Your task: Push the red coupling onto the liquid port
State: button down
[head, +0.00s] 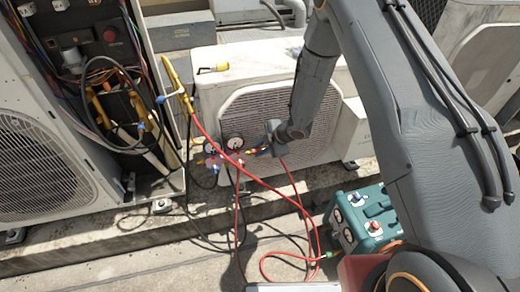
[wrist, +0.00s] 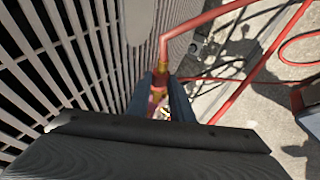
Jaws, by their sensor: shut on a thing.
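My gripper (head: 268,148) is in front of the grille of the middle white condenser (head: 262,65), by a round gauge (head: 233,142). In the wrist view my gripper (wrist: 162,92) is shut on the red coupling (wrist: 158,84), a red and brass fitting. A red hose (wrist: 165,42) runs from its brass end and bends to the right. In the head view the coupling (head: 252,151) is small, just left of the fingers. The liquid port cannot be made out for certain; small fittings by the gauge partly cover that area. I cannot tell whether coupling and port touch.
Red hoses (head: 268,188) loop in front of the condenser and over the concrete. A teal machine (head: 365,222) with gauges stands at the lower right. A yellow-ended tool (head: 220,67) lies on the condenser top.

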jog(key=shift+w+d, duration=0.1)
jog(key=shift+d, duration=0.2)
dwell(0.4)
jog(key=shift+w+d, duration=0.3)
jog(key=shift+d, duration=0.7)
jog(key=shift+w+d, duration=0.25)
jog(key=shift+d, duration=0.75)
jog(key=c, duration=2.3)
grip_release()
grip_shut()
